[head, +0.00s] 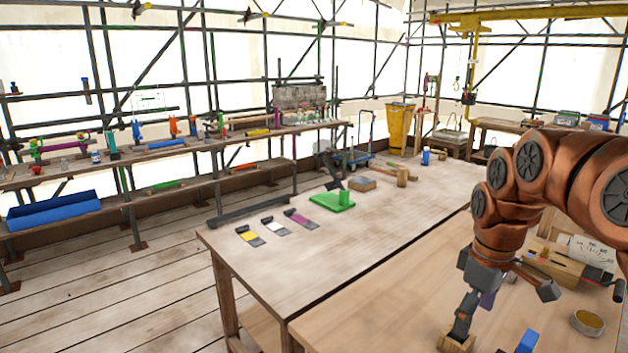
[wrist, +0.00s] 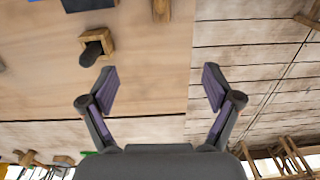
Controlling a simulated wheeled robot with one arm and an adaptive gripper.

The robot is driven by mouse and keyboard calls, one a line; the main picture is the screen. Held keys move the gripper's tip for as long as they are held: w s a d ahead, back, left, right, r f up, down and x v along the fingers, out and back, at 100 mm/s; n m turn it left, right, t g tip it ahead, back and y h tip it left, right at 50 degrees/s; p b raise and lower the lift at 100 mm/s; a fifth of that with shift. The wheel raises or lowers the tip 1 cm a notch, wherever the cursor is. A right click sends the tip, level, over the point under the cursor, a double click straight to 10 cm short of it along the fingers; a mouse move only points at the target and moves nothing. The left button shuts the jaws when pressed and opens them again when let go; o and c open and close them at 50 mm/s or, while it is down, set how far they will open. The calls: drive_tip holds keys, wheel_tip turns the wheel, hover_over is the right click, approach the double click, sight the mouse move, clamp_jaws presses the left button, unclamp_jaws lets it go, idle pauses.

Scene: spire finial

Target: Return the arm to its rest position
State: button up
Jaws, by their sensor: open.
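My copper arm (head: 520,200) reaches in from the right in the head view and bends down over the light wooden bench (head: 370,315). My gripper (head: 517,294) hangs over this bench with its fingers spread. In the wrist view my gripper (wrist: 161,88) is open, with nothing between its purple pads. A small wooden block (head: 452,343) with a dark piece in it sits on the bench below. The block also shows in the wrist view (wrist: 107,36), up and left of the fingers and apart from them. In the head view, a finger may overlap the dark piece.
A blue block (head: 527,342), a round tin (head: 587,322) and a wooden box (head: 552,268) lie near my arm. A green holder (head: 338,201) and a mallet (head: 402,176) are on the adjoining table (head: 300,262). Shelves stand at left; the plank floor (head: 130,300) is clear.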

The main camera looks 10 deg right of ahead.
drive_tip(key=s+a+f+m+g, duration=0.1)
drive_tip(key=s+a+f+m, duration=0.2)
drive_tip(key=s+a, duration=0.4)
drive_tip(key=s+a+f+m, duration=0.3)
drive_tip(key=s+a+f, duration=0.3)
drive_tip(key=s, duration=0.9)
drive_tip(key=shift+a+f+m+g, duration=0.3)
drive_tip(key=shift+a+g, duration=0.1)
drive_tip(key=shift+a, duration=0.6)
